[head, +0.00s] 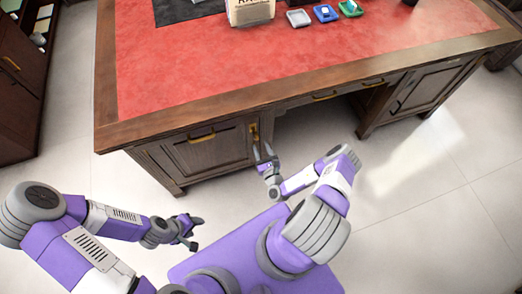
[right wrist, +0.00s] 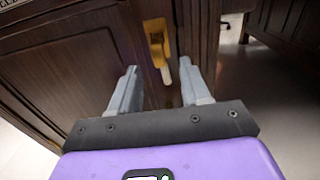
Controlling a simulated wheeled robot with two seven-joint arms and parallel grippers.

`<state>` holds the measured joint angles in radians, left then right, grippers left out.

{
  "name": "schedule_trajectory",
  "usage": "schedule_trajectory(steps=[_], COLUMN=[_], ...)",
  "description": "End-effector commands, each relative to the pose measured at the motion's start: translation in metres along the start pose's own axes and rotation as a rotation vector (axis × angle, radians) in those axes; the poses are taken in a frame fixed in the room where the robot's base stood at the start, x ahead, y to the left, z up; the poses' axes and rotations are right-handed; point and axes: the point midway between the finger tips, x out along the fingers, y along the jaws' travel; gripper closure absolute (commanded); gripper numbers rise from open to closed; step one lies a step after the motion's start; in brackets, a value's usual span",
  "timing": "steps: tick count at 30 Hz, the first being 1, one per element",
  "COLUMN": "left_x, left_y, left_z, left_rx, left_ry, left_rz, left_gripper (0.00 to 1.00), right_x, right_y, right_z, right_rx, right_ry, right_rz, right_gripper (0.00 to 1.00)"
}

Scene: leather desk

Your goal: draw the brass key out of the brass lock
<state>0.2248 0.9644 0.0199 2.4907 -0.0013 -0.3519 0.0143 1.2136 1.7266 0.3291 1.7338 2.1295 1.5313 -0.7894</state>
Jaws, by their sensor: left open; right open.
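The brass lock (head: 254,131) is on the front of the desk's left cabinet, near the door's right edge. In the right wrist view the lock (right wrist: 153,27) is a yellow plate on dark wood. The brass key (right wrist: 158,56) sticks out below it, with a pale end. My right gripper (head: 263,150) is open and points at the lock. In the right wrist view its fingers (right wrist: 158,65) stand either side of the key, with no clear contact. My left gripper (head: 194,233) is open and empty, low and away from the desk.
The wooden desk (head: 135,135) has a red leather top. A drawer handle (head: 202,138) is left of the lock. A paper holder (head: 250,12) and small grey, blue and green trays (head: 326,13) stand on top. Free floor lies in front.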

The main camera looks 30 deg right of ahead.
Motion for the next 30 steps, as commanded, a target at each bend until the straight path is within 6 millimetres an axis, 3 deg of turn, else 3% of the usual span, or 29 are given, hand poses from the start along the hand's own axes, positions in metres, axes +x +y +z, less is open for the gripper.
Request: schedule_trajectory(steps=[12, 25, 30], left_x=[0.019, 0.021, 0.021], left_y=[-0.007, -0.008, -0.008], left_z=[-0.001, -0.001, -0.001], left_rx=[0.0, 0.0, 0.0], left_ry=[0.0, 0.0, 0.0], left_rz=[0.0, 0.0, 0.0], left_gripper=[0.49, 0.49, 0.49], right_x=[0.059, 0.071, 0.071], right_y=[0.001, 0.001, 0.001], right_z=[-0.001, 0.001, 0.001], right_rx=[-0.001, 0.002, 0.002], right_ry=[-0.003, -0.001, -0.001], right_rz=[0.003, 0.005, 0.005], right_gripper=[0.53, 0.53, 0.78])
